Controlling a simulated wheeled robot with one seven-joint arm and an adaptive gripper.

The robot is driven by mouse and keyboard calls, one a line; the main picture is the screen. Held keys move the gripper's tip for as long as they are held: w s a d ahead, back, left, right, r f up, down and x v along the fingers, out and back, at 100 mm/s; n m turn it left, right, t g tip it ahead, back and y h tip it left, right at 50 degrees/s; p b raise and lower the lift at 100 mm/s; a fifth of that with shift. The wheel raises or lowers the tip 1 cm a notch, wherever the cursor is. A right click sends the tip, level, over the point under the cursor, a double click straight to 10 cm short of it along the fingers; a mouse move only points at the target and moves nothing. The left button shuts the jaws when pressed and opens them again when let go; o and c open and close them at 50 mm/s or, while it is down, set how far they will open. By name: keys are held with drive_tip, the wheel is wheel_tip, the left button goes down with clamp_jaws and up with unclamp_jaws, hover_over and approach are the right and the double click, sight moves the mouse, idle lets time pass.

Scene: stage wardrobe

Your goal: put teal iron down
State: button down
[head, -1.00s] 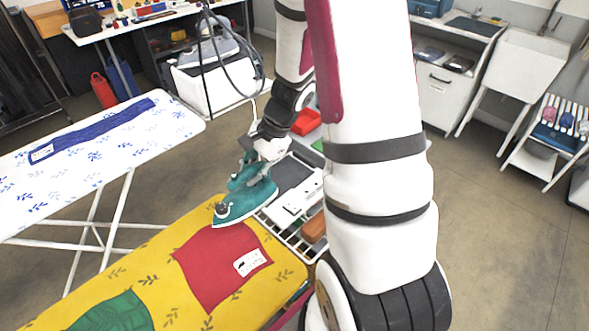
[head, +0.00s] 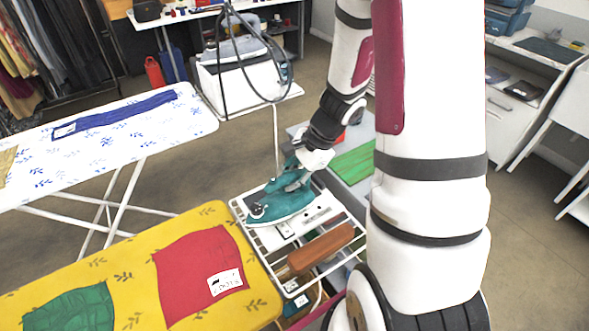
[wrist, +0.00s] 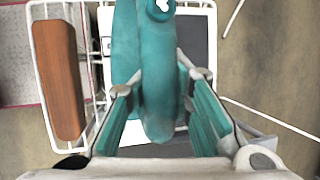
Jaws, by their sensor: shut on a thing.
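My gripper (head: 308,168) is shut on the teal iron (head: 284,205), holding it by the handle. The iron is roughly level, its nose pointing left in the head view, over the white wire rack (head: 268,262) at the end of the yellow ironing board. In the wrist view, the iron (wrist: 157,100) fills the middle between my fingers, above a dark grey pad (wrist: 197,40) with a pale border. I cannot tell whether its soleplate touches the surface below. The iron hides much of the pad.
A brown wooden block (head: 322,250) lies on the rack, close beside the iron. The yellow board (head: 110,265) holds red cloth (head: 198,272) and green cloth (head: 72,308). A white patterned board (head: 120,130) stands behind. A steam station with hose (head: 235,75) stands at the back.

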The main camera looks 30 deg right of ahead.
drive_tip(key=shift+w+d+f+p, duration=0.2)
drive_tip(key=shift+w+d+f, duration=0.6)
drive_tip(key=shift+w, duration=0.4)
drive_tip(key=shift+w+d+f+p, duration=0.15)
drive_tip(key=shift+w+d+f, duration=0.5)
drive_tip(key=shift+w+d, duration=0.45)
drive_tip(key=shift+w+d+f+p, duration=0.2)
drive_tip(key=shift+w+d+f, duration=0.55)
drive_tip(key=shift+w, duration=0.55)
drive_tip(key=c, duration=1.4)
unclamp_jaws()
drive_tip(key=shift+f, duration=0.15)
drive_tip(key=shift+c, duration=0.2)
drive_tip(key=shift+o, duration=0.2)
